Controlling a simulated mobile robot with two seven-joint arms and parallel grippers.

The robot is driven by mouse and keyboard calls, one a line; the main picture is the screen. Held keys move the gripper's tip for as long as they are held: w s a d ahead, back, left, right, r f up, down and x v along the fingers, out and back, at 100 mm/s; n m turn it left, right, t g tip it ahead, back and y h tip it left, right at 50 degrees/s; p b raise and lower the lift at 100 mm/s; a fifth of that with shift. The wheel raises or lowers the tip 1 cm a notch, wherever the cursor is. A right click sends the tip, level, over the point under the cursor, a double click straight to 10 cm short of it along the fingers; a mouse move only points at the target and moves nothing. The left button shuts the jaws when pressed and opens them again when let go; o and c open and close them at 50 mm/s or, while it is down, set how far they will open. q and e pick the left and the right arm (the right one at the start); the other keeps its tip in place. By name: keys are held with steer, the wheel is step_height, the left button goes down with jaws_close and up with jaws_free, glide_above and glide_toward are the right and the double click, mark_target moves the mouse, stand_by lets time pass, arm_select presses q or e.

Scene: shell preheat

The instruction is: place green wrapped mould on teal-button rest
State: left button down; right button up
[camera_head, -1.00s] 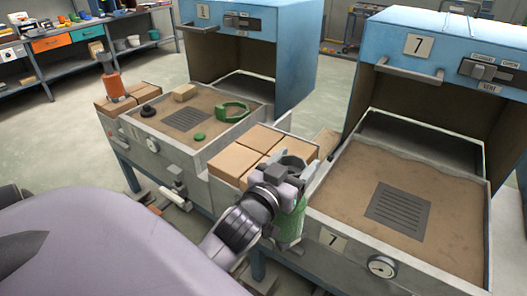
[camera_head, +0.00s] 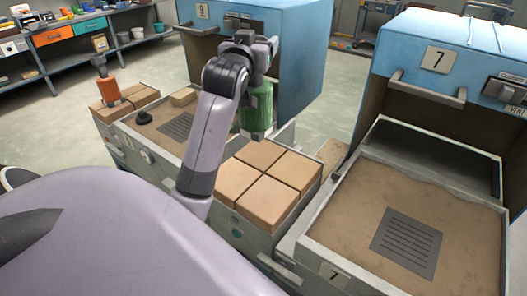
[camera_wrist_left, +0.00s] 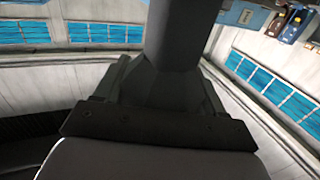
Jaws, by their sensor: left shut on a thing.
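The green wrapped mould (camera_head: 257,112) hangs upright from my left gripper (camera_head: 262,72), which is shut on its top. The mould is in the air beyond the near brick-topped rest, in front of the left blue cabinet. That rest has several tan bricks (camera_head: 265,183) on top, all bare, and a small teal button (camera_head: 237,233) on its front. In the left wrist view a dark gripper part (camera_wrist_left: 165,90) fills the middle, and I cannot make out the mould. My right gripper is not in view.
The sand tray of oven 7 (camera_head: 345,215) is at right with a dark grate (camera_head: 407,243). A second sand tray (camera_head: 150,135) at left holds a black knob (camera_head: 143,117). An orange object (camera_head: 107,90) stands on the far-left bricks.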

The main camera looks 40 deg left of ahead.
mark_target(256, 118)
arm_select(q)
steer(key=shift+a+r, duration=0.15)
steer(key=shift+a, duration=0.1)
step_height(256, 118, down, 15)
steer(key=shift+b, duration=0.7)
steer(key=shift+f, duration=2.25)
steer(key=shift+b, duration=0.3)
steer(key=shift+f, duration=0.15)
steer(key=shift+c, duration=0.5)
jaws_free()
steer(key=shift+s+d, duration=0.1)
